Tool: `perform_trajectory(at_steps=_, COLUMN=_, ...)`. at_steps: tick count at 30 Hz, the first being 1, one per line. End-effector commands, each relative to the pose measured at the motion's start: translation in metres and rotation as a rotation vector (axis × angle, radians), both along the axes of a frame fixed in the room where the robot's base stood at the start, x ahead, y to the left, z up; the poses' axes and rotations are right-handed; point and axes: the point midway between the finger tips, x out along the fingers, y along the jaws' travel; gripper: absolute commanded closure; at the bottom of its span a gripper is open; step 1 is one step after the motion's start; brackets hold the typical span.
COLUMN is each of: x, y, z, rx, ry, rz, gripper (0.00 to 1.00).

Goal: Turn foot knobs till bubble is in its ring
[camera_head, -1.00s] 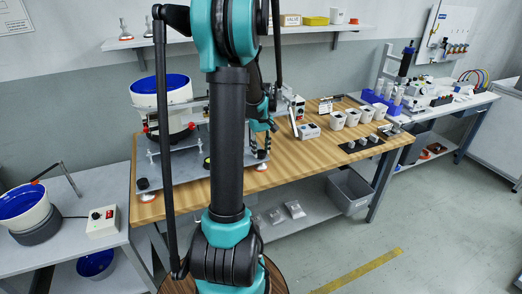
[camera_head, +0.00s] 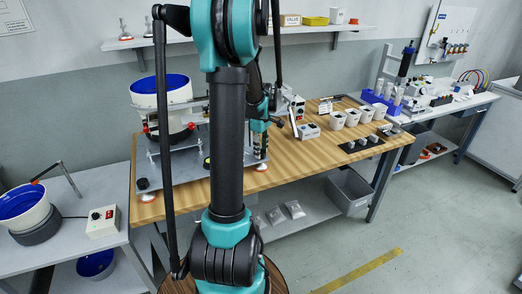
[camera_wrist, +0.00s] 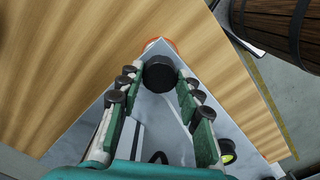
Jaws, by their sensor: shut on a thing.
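The metal base plate (camera_head: 185,172) stands on feet on the wooden bench. A black foot knob (camera_wrist: 159,75) sits at the plate's corner in the wrist view, over an orange-red foot pad (camera_wrist: 168,42). My gripper (camera_wrist: 159,80) has its two green-padded fingers on either side of this knob, shut on it. Another foot (camera_head: 142,184) shows at the plate's front left. A round black fitting with a yellow-green centre, seemingly the bubble level (camera_wrist: 228,150), lies right of my fingers; its bubble and ring are too small to read. My arm hides part of the plate in the head view.
White cups (camera_head: 352,117) and a small box (camera_head: 309,131) stand to the right on the bench. A barrel-like wooden thing (camera_wrist: 275,25) shows at the wrist view's upper right. Bare bench (camera_head: 290,160) lies right of the plate.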

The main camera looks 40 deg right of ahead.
Motion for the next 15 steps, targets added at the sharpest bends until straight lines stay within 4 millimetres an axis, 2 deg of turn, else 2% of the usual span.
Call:
perform_trajectory(at_steps=10, x=0.0005, y=-0.0006, z=0.0003, rx=-0.001, ry=-0.001, rz=0.001, gripper=0.94)
perform_trajectory(at_steps=11, x=0.0005, y=-0.0006, z=0.0003, rx=-0.001, ry=-0.001, rz=0.001, gripper=0.62)
perform_trajectory(at_steps=15, x=0.0003, y=-0.0004, z=0.0002, rx=-0.001, ry=0.0, rz=0.001, gripper=0.45)
